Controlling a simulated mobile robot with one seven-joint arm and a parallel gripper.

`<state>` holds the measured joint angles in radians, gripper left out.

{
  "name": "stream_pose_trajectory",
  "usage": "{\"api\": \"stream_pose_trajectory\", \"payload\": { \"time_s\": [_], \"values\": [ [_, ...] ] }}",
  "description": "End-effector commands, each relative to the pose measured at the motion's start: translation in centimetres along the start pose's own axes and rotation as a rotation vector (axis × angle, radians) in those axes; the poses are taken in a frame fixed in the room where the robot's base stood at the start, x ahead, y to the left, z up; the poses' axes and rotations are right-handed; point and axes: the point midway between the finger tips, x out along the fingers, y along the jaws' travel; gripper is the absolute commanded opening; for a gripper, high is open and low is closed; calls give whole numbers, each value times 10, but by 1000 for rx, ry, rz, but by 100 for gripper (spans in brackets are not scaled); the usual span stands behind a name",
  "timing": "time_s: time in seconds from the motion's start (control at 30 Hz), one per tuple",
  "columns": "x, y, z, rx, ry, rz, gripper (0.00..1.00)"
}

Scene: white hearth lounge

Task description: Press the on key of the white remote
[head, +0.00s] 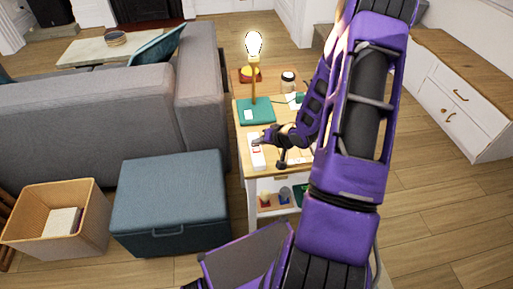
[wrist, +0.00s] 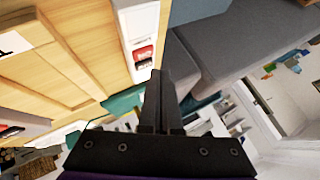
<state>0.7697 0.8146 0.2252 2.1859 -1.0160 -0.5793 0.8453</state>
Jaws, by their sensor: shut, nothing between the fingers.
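A white remote (head: 257,158) lies on the left edge of the small wooden side table. In the wrist view the white remote (wrist: 137,20) is at the top, with a red key (wrist: 143,53) and small printing near its end. I cannot read which key is marked on. My gripper (head: 259,141) is above the far end of this remote. In the wrist view the shut, empty fingers (wrist: 160,75) point up the picture, their tips just beside the key end. I cannot tell whether they touch a key.
A jar (head: 288,82) is further back. Another white item with red (wrist: 18,128) lies on the table. A grey sofa (head: 90,115) and blue ottoman (head: 168,195) flank the table's left.

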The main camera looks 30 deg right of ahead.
Motion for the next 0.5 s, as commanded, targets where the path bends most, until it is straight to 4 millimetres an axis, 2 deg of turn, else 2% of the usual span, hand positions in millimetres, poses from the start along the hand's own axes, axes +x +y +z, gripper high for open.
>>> {"api": "stream_pose_trajectory", "payload": {
  "time_s": [0.03, 0.3, 0.5],
  "values": [
    [-8, -6, -6, 0, 0, 0, 0],
    [-26, -19, -19, 0, 0, 0, 0],
    [-28, -20, -21, 0, 0, 0, 0]
  ]
}}
